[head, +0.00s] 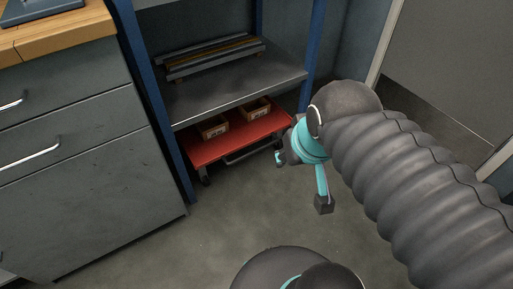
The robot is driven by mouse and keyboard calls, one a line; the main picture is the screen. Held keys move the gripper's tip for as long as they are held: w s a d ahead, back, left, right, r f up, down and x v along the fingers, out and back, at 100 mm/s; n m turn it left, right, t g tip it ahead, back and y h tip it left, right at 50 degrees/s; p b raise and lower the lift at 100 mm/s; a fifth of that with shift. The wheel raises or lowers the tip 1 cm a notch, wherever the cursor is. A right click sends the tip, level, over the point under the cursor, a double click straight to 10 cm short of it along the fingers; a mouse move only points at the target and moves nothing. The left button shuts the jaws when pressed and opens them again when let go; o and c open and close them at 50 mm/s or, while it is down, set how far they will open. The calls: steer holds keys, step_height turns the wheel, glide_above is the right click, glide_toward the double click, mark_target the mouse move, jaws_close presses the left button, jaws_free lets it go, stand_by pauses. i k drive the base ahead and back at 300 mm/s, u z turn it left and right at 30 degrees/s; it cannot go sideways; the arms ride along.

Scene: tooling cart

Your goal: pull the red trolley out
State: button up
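The red trolley (206,150) stands on the floor under the lowest grey shelf of a blue-framed rack, with its front edge facing me. A dark handle bar (254,153) runs along its front, and a caster shows at its front left corner. Two small cardboard boxes sit on it, a left box (213,127) and a right box (255,108). My gripper (301,184) is in front of the trolley's right side, apart from the handle. Its two fingers are spread wide with nothing seen between them. The trolley's back is hidden under the shelf.
The grey shelf (222,93) above the trolley carries several long bars (215,58). A blue post (172,140) stands close at the trolley's left. A grey drawer cabinet (85,200) with a wooden top is at the left. The floor (215,232) in front is clear.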

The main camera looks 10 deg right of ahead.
mark_target(242, 134)
steer(key=z, duration=0.05)
steer(key=k, duration=1.1)
steer(key=u, duration=0.9)
steer(key=i, duration=1.4)
steer(key=z, duration=0.9)
